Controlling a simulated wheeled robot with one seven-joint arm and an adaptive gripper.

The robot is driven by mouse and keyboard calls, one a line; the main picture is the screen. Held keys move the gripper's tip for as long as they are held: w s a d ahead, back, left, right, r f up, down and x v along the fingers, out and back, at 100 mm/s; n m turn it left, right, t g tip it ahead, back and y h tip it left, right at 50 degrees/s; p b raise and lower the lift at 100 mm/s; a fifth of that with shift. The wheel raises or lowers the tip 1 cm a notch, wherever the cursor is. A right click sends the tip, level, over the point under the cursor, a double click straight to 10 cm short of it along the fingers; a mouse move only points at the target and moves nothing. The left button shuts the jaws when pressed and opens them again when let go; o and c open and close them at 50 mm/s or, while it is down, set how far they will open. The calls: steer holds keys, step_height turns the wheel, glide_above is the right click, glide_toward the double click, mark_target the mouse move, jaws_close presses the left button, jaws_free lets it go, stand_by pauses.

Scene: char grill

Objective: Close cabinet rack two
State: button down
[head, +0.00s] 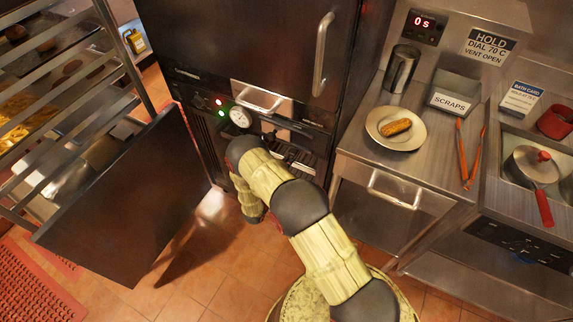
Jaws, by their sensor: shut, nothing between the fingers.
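A tall dark cabinet (235,40) stands at the back centre. Its upper door is shut and has a long vertical metal handle (323,53). A large dark door panel (130,195) stands swung open at the left, its right edge against the cabinet's left front edge. No label shows which part is rack two. My arm reaches from the bottom right toward the cabinet's lower front, then bends down. My gripper cannot be made out; the arm's end is hidden behind its own links. The open panel stands left of the arm, with a gap between them.
A wire rack with trays of food (25,110) stands beyond the open panel at left. A steel counter (440,180) at right holds a plate (395,128), orange tongs (470,155) and a red-handled pan (530,170). Tiled floor (215,250) is clear between panel and arm.

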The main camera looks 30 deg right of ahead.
steer(key=p+v, duration=0.2)
steer(key=v, duration=1.1)
steer(key=shift+s+a+p, duration=0.25)
steer(key=shift+a+p, duration=0.05)
steer(key=shift+a, duration=0.05)
steer(key=shift+f, duration=0.15)
